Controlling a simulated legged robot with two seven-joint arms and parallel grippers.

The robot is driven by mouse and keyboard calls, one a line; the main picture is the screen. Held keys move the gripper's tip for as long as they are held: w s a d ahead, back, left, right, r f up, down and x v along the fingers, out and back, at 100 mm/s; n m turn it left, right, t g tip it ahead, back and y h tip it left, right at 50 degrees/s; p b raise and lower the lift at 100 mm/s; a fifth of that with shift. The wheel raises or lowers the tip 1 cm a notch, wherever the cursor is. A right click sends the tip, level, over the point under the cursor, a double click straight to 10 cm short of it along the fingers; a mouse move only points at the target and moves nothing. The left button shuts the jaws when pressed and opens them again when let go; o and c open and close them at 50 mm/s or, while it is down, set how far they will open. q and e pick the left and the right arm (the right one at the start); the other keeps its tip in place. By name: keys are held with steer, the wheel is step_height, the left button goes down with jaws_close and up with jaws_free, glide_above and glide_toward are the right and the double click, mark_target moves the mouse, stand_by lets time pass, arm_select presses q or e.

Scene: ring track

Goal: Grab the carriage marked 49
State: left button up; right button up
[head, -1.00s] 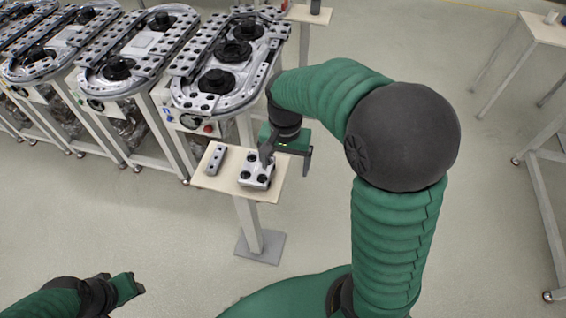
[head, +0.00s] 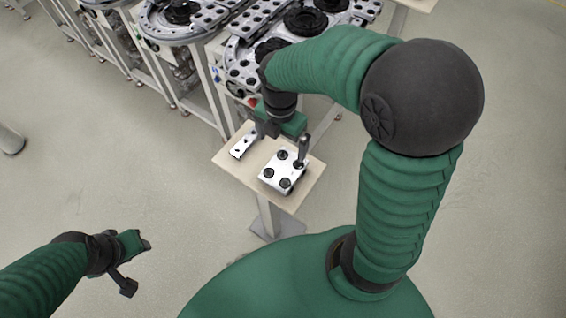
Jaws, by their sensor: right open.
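A white carriage block (head: 283,172) with several black round wheels on top sits on a small pale table (head: 303,190). A narrower white piece (head: 243,146) with dark holes lies to its left on the same table. I cannot read a number on either one. My right gripper (head: 281,150) is open, with its fingers pointing down at the back edge of the carriage. One finger is at the carriage's back right corner; the other is between the two pieces. I cannot tell if they touch the carriage.
Grey ring tracks (head: 240,72) on white stands line the back, close behind the small table. The small table stands on one post with a grey foot plate (head: 278,229). The floor (head: 150,180) is clear to the left of the table.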

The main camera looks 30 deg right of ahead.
glide_toward(283, 169)
steer(key=shift+a+f, duration=0.8)
steer(key=shift+f, duration=0.15)
steer(key=d+f, duration=0.1)
steer(key=f, duration=0.1)
steer(key=d+f, duration=0.2)
steer(key=shift+w, duration=0.15)
steer(key=f, duration=0.3)
steer(key=shift+s+d, duration=0.1)
steer(key=shift+s, duration=0.15)
steer(key=shift+w+a+f, duration=0.15)
steer(key=shift+a+f, duration=0.6)
steer(key=shift+a, duration=0.5)
steer(key=shift+c, duration=0.9)
steer(key=shift+d, duration=0.7)
steer(key=c, duration=0.5)
steer(key=shift+d+f, duration=0.1)
steer(key=shift+d, duration=0.1)
steer(key=c, duration=0.4)
steer(key=shift+a, duration=0.25)
steer(key=c, duration=0.5)
arm_select(q)
steer(key=shift+a+f, duration=0.35)
steer(key=shift+a, duration=0.15)
arm_select(e)
steer(key=shift+a, duration=0.2)
steer(key=shift+c, duration=1.1)
